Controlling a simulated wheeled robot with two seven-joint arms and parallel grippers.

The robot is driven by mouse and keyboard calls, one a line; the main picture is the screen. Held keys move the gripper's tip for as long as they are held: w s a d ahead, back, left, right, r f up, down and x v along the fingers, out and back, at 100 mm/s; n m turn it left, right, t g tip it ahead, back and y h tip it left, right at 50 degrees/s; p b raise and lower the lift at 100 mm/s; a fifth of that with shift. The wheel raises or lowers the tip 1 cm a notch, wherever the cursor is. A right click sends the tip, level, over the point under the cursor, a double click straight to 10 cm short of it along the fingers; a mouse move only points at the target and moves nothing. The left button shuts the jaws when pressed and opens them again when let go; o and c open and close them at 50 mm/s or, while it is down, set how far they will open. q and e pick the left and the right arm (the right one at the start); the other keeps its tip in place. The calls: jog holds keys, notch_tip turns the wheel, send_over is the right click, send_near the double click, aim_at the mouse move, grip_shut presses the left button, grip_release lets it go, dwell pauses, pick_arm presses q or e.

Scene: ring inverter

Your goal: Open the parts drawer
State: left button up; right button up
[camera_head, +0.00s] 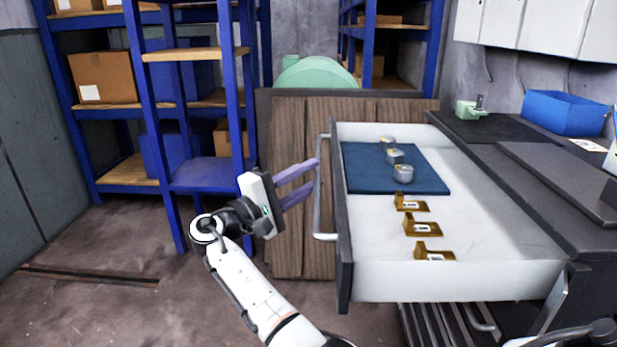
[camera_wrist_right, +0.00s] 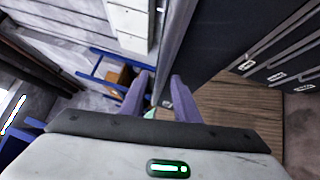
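The parts drawer (camera_head: 460,280) is pulled well out of the dark bench, with its white inside showing. Its grey bar handle (camera_head: 318,215) stands off the dark front panel (camera_head: 344,245). My right gripper (camera_head: 315,176) is at the left of the handle in the head view, its two purple fingers apart and their tips close to the bar. Contact cannot be told. In the right wrist view, the fingers (camera_wrist_right: 158,90) have a clear gap between them. In the drawer, a blue mat (camera_head: 365,178) carries three round metal parts (camera_head: 403,173). Three brass brackets (camera_head: 415,203) lie beside it. My left gripper is not in view.
The bench top (camera_head: 530,165) holds a blue bin (camera_head: 562,112) and a small green device (camera_head: 470,109). Brown wooden panels (camera_head: 290,240) stand behind the handle. Blue shelving (camera_head: 190,130) with boxes is at the back left. The floor at left is mostly clear.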

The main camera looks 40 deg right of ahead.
jog(key=a+f, duration=0.1)
jog(key=a, duration=0.9)
jog(key=shift+f, duration=0.2)
jog(key=shift+f, duration=0.1)
